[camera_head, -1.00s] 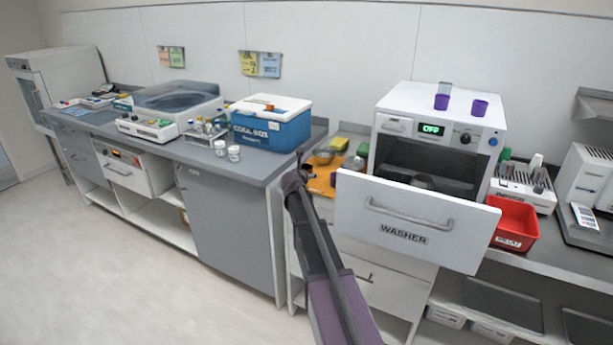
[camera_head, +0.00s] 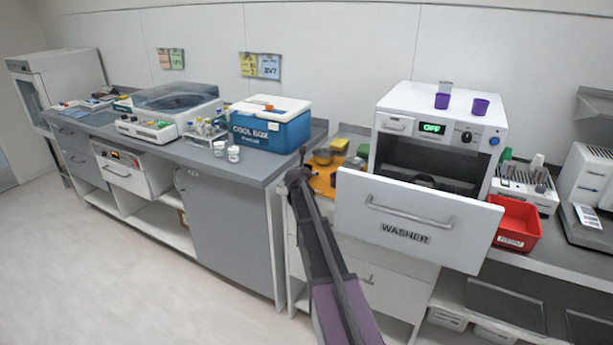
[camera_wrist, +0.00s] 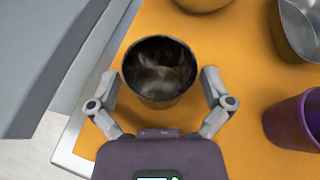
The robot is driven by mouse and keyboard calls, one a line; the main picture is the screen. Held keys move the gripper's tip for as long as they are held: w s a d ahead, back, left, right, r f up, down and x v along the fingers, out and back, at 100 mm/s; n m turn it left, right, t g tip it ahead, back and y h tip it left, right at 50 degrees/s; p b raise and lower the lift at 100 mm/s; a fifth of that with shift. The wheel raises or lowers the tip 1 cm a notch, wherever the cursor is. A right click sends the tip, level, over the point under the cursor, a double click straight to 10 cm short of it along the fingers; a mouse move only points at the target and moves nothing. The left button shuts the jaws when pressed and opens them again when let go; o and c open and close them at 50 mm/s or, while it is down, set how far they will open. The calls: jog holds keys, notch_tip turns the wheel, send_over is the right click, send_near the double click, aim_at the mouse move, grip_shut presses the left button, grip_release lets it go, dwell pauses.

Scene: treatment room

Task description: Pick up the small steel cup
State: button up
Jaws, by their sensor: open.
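The small steel cup (camera_wrist: 159,72) is a dark-insided, open-topped cup standing on an orange mat (camera_wrist: 236,75) in the wrist view. My gripper (camera_wrist: 159,80) is open, with one finger on the left and one on the right of the cup. Whether either finger touches the cup I cannot tell. In the head view, my gripper (camera_head: 298,172) is at the left edge of the orange mat (camera_head: 322,184), left of the washer, and the small cup cannot be made out there.
In the wrist view a purple cup (camera_wrist: 296,122) stands to the right and a steel bowl (camera_wrist: 300,32) at upper right. A grey panel (camera_wrist: 50,50) is close on the left. In the head view the open washer door (camera_head: 415,218) projects right of my arm; the cool box (camera_head: 270,128) stands left.

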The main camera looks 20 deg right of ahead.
dwell(0.5)
jog(key=c, duration=1.1)
jog(key=shift+r, duration=0.15)
notch_tip(320, 180, up, 10)
jog(key=p, duration=1)
jog(key=shift+r+p, duration=1)
jog(key=shift+p, duration=0.15)
